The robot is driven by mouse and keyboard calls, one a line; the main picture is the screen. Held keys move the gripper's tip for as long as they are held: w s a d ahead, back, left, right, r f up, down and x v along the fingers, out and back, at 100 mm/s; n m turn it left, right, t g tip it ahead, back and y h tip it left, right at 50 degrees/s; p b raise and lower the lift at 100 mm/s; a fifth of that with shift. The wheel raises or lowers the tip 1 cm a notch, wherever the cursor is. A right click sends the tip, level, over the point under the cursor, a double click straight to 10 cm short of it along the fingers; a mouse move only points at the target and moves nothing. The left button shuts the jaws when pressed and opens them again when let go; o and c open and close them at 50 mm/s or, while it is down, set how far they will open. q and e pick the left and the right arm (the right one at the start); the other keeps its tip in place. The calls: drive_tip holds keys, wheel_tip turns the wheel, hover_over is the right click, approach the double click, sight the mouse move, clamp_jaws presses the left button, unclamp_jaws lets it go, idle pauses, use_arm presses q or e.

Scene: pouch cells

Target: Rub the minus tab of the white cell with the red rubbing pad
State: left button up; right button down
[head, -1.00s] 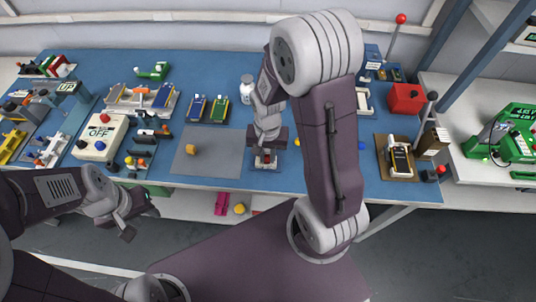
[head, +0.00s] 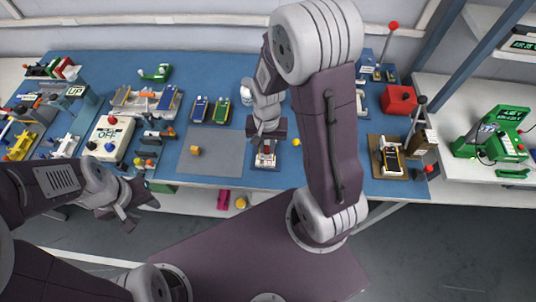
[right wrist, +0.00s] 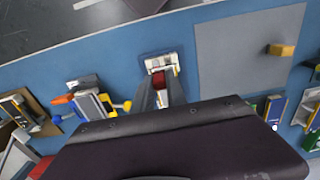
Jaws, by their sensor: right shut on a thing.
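The white cell (head: 265,160) lies on a small dark-edged holder in front of my right gripper, near the table's front edge. In the right wrist view the white cell (right wrist: 161,62) shows just beyond the fingertips. My right gripper (right wrist: 159,86) is shut on the red rubbing pad (right wrist: 158,78), between its two grey fingers. The pad is at the near edge of the cell; I cannot tell whether it touches a tab. The tab marks are too small to read. My left gripper (head: 137,211) is empty and looks open, in front of the table.
A grey mat (head: 222,160) with a yellow block (head: 196,151) lies to the left of the cell. Blue and green cells (head: 220,110) stand behind it. A white OFF box (head: 108,138) is further left. A brown board (head: 385,165) lies at the right.

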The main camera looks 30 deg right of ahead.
sight(260, 161)
drive_tip(key=shift+w+a+f+b, duration=0.1)
drive_tip(key=shift+a+f+b, duration=0.05)
drive_tip(key=shift+f+b, duration=0.7)
drive_tip(key=shift+w+a+f+b, duration=0.1)
drive_tip(key=shift+f+b, duration=0.5)
drive_tip(key=shift+f, duration=0.5)
drive_tip(key=shift+w+a+f+b, duration=0.1)
drive_tip(key=shift+a+f+b, duration=0.05)
drive_tip(key=shift+f+b, duration=0.7)
drive_tip(key=shift+f+b, duration=0.3)
drive_tip(key=shift+f, duration=0.35)
drive_tip(key=shift+w+a+p, duration=0.35)
drive_tip(key=shift+w+a, duration=0.05)
drive_tip(key=shift+a, duration=0.35)
drive_tip(key=shift+s+d, duration=0.45)
drive_tip(key=shift+d, duration=0.3)
drive_tip(key=shift+w+a, duration=0.45)
drive_tip(key=shift+a, duration=0.25)
drive_tip(key=shift+s+d, duration=0.1)
